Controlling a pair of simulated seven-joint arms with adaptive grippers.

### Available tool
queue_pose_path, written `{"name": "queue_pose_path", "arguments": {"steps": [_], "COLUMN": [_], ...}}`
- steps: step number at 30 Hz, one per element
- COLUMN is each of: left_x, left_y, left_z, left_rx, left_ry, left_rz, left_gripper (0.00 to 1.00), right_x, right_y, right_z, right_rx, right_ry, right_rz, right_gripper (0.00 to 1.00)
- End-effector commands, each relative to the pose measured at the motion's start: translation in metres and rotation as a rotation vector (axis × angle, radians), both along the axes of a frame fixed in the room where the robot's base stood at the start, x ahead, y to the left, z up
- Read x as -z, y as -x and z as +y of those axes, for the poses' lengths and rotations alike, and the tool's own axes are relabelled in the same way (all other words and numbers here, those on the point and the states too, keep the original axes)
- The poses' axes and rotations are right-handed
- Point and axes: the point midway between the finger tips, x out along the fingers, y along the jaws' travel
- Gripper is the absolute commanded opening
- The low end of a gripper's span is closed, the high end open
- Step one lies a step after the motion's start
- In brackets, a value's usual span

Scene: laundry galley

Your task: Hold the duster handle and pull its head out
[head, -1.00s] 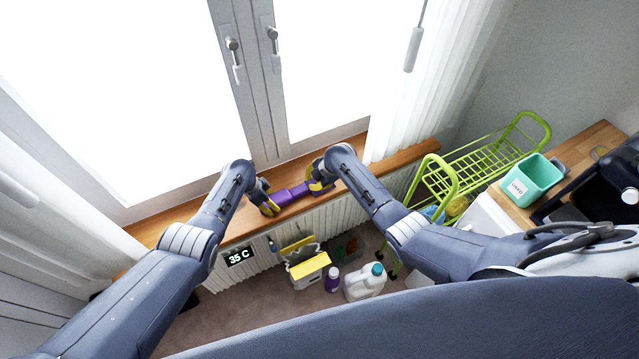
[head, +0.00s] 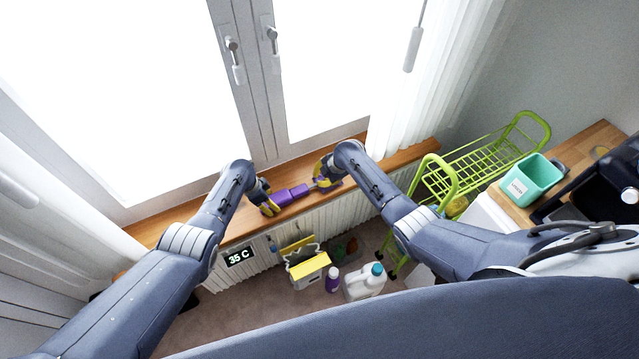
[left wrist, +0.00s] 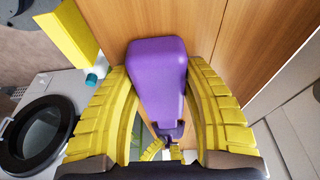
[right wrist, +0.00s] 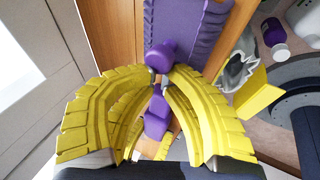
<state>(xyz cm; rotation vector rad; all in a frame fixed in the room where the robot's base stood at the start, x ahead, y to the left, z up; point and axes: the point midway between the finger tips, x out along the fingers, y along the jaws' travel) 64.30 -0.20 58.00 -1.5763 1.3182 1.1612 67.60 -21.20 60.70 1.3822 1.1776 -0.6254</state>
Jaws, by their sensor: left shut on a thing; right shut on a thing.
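The purple duster lies lengthwise over the wooden sill, its thick handle (head: 291,194) between my two grippers. My left gripper (head: 268,205) is shut on the handle's left end; the left wrist view shows the purple handle (left wrist: 158,80) between yellow fingers. My right gripper (head: 324,182) is shut on the duster's other end, the head side. A thin grey rod (head: 314,187) shows between the handle and the right gripper. In the right wrist view, yellow fingers (right wrist: 158,85) close around a narrow part by a purple knob, with more purple (right wrist: 156,122) between them, partly hidden.
The wooden sill (head: 400,158) runs below the bright window, above a white radiator (head: 330,218). On the floor stand a yellow-and-white box (head: 309,272), a purple bottle (head: 332,280) and a white jug (head: 365,282). A green rack (head: 475,165) stands right.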

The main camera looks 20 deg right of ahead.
Motion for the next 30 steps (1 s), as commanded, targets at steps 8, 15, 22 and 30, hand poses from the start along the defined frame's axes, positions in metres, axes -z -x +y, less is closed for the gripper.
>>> {"name": "queue_pose_path", "arguments": {"steps": [8,15,22,30], "left_x": [0.001,0.001,0.001,0.001], "left_y": [0.000,0.000,0.000,0.000], "left_z": [0.002,0.002,0.002,0.001], "left_rx": [-0.001,-0.001,0.000,0.000], "left_ry": [-0.003,-0.003,-0.002,-0.002], "left_rz": [0.002,0.001,0.000,0.001], "left_gripper": [0.00,0.00,0.00,0.00], "right_x": [0.005,0.004,0.004,0.004], "right_y": [0.003,0.001,0.000,-0.001], "right_z": [-0.015,-0.022,-0.028,-0.035], "right_rx": [0.002,0.003,0.003,0.002], "right_ry": [0.011,0.012,0.011,0.010], "right_rz": [0.010,0.010,0.010,0.010], "right_gripper": [0.00,0.00,0.00,0.00]}}
